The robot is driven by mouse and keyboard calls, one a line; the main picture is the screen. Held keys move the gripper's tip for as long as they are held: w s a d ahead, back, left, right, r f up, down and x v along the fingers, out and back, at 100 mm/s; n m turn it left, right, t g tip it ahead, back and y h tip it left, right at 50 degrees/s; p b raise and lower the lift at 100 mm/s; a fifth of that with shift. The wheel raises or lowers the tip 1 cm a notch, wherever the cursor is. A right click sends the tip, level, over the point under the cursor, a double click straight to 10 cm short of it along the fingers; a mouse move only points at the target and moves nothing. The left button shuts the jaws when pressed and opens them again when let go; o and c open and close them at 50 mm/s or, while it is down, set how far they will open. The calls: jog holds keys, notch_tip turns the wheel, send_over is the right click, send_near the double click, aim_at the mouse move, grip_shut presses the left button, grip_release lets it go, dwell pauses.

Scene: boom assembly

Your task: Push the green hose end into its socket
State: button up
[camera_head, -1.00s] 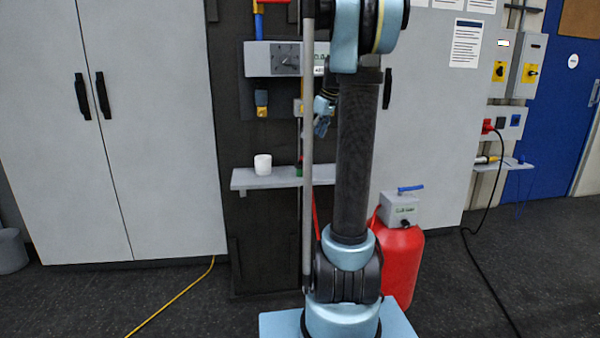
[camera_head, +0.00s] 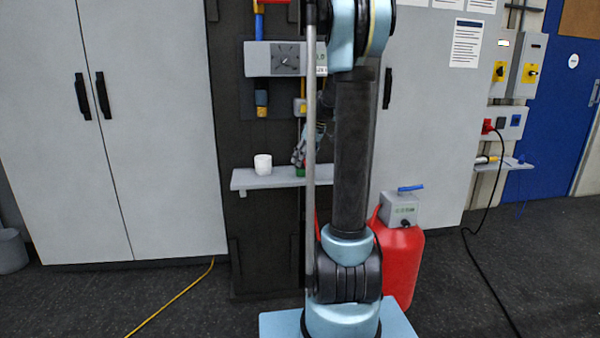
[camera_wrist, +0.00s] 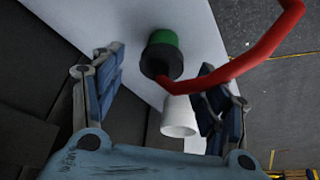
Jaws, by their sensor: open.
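The green hose end (camera_wrist: 163,44) stands on the shelf in the wrist view, with a black collar and a red hose (camera_wrist: 255,55) running from it to the upper right. It shows as a small green spot (camera_head: 300,172) in the head view. My gripper (camera_wrist: 160,70) is open, with one finger on each side of the green hose end and a gap to each. In the head view my gripper (camera_head: 299,153) is just above the shelf, partly behind my arm. I cannot make out the green end's socket; my arm hides part of the wall unit.
A white cup (camera_wrist: 179,116) stands close to the hose end, near my right finger; it also shows on the shelf (camera_head: 240,182) in the head view. A grey wall box (camera_head: 258,58) hangs above, with a yellow-ended blue hose (camera_head: 261,98) below it. A red tank (camera_head: 402,258) stands right.

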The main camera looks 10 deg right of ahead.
aim_at(301, 168)
jog(key=shift+x, duration=2.55)
jog(key=shift+s, duration=0.1)
jog(key=c, duration=1.1)
